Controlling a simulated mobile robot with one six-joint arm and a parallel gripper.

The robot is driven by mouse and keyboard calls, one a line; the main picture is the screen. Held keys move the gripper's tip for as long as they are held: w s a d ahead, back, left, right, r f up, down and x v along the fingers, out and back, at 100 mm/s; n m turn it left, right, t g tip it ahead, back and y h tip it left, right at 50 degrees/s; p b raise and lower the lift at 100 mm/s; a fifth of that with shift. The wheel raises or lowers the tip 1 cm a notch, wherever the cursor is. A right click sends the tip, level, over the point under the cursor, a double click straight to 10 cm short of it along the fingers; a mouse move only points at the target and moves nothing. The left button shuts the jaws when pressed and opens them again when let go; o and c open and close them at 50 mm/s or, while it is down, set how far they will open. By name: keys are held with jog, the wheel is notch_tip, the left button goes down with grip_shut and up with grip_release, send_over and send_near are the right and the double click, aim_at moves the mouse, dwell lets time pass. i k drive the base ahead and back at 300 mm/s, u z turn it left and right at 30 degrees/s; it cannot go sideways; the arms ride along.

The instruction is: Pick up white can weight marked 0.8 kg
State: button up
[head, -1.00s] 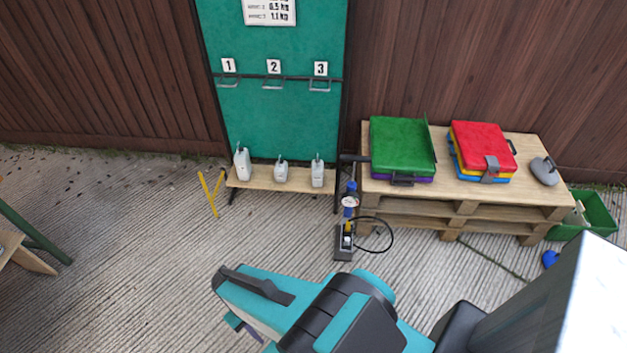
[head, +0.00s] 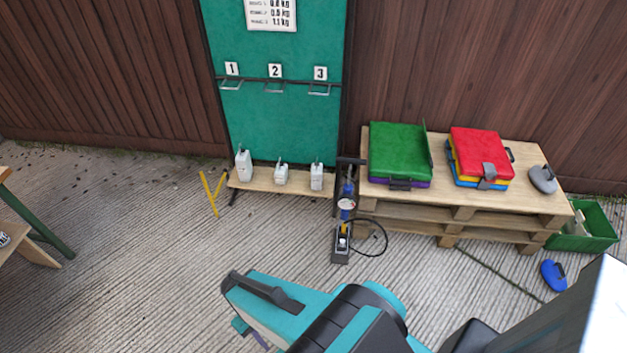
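Three white can weights with hooks on top stand upright on a low wooden shelf (head: 262,184) below the green board. The left can (head: 243,165) is the tallest, the middle can (head: 281,175) is the smallest, and the right can (head: 316,177) is in between. Their markings are too small to read, so I cannot tell which is 0.8 kg. The teal and black part of my arm crosses the bottom of the view, well short of the shelf. My gripper's fingers cannot be made out.
The green board (head: 272,120) has hooks numbered 1, 2 and 3. A pump (head: 345,215) with a hose stands right of the shelf. A pallet table (head: 437,195) bears green and red cases. A yellow stand (head: 213,193) is left. The concrete in front is clear.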

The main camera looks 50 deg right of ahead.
aim_at(316, 174)
jog(key=z, duration=0.1)
jog(key=i, duration=0.95)
jog(key=u, duration=0.05)
